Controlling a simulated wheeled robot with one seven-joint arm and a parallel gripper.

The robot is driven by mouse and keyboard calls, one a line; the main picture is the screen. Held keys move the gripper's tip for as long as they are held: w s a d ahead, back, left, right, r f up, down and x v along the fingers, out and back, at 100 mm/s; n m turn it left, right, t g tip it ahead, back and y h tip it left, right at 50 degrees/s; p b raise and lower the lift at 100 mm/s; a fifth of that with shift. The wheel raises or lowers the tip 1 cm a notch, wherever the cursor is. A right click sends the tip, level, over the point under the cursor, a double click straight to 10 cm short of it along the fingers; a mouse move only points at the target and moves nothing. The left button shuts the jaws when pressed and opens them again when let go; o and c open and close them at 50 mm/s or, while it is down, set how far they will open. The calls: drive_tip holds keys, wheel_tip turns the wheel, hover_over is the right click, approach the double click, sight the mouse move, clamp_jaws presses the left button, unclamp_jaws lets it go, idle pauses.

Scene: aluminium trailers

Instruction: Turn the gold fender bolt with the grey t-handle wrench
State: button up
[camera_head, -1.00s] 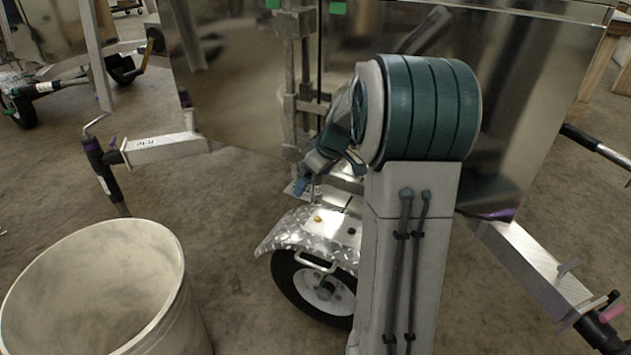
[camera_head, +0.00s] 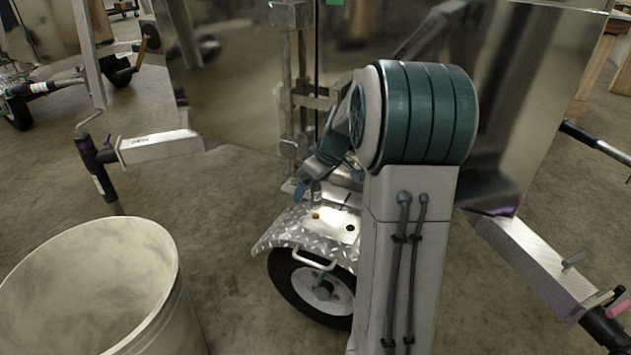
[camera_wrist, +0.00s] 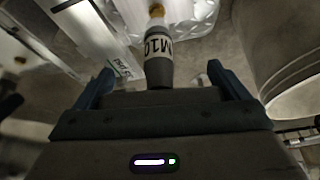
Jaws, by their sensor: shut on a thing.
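The gold fender bolt (camera_head: 316,216) stands on the bright top of the diamond-plate fender (camera_head: 275,232). It also shows at the top of the wrist view (camera_wrist: 156,11). My gripper (camera_head: 308,192) is just above the fender, close to the bolt. In the wrist view its blue fingers (camera_wrist: 163,86) are apart, one on each side of the grey t-handle wrench (camera_wrist: 159,72), which is labelled M10. The gripper is shut on the wrench's handle, which is mostly hidden. The wrench's far end points at the bolt; I cannot tell whether it is seated on it.
A dark bolt (camera_head: 350,228) sits on the fender to the right. A white handle (camera_head: 312,259) curves at the fender's front above the tire (camera_head: 290,285). A large pale bin (camera_head: 150,235) stands at left. The trailer's metal wall (camera_head: 235,75) rises behind.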

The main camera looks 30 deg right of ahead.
sight(314, 193)
drive_tip(key=shift+f+b, duration=1.15)
drive_tip(key=shift+f, duration=0.5)
drive_tip(key=m+p, duration=0.1)
drive_tip(key=m+h, duration=0.1)
drive_tip(key=m, duration=0.1)
drive_tip(key=m+p, duration=0.1)
drive_tip(key=shift+r+h+p, duration=0.3)
drive_tip(key=m+p, duration=0.2)
drive_tip(key=m+h+p, duration=0.1)
drive_tip(key=m+p, duration=0.1)
drive_tip(key=p, duration=0.1)
drive_tip(key=shift+r+h, duration=0.1)
drive_tip(key=shift+h, duration=0.2)
drive_tip(key=m+h+p, duration=0.1)
drive_tip(key=m+p, duration=0.2)
drive_tip(key=p, duration=0.1)
drive_tip(key=shift+d, duration=0.15)
drive_tip(key=m+p, duration=0.2)
drive_tip(key=p, duration=0.1)
drive_tip(key=m+g+h+p, duration=0.1)
drive_tip(key=m+p, duration=0.1)
drive_tip(key=p, duration=0.1)
drive_tip(key=shift+s+d+m+p, duration=0.1)
drive_tip(key=shift+d+m+p, duration=0.05)
drive_tip(key=shift+m+p, duration=0.15)
drive_tip(key=shift+f+b, duration=0.4)
drive_tip(key=shift+b, duration=0.2)
drive_tip(key=shift+r+p, duration=2.85)
drive_tip(key=shift+r, duration=0.55)
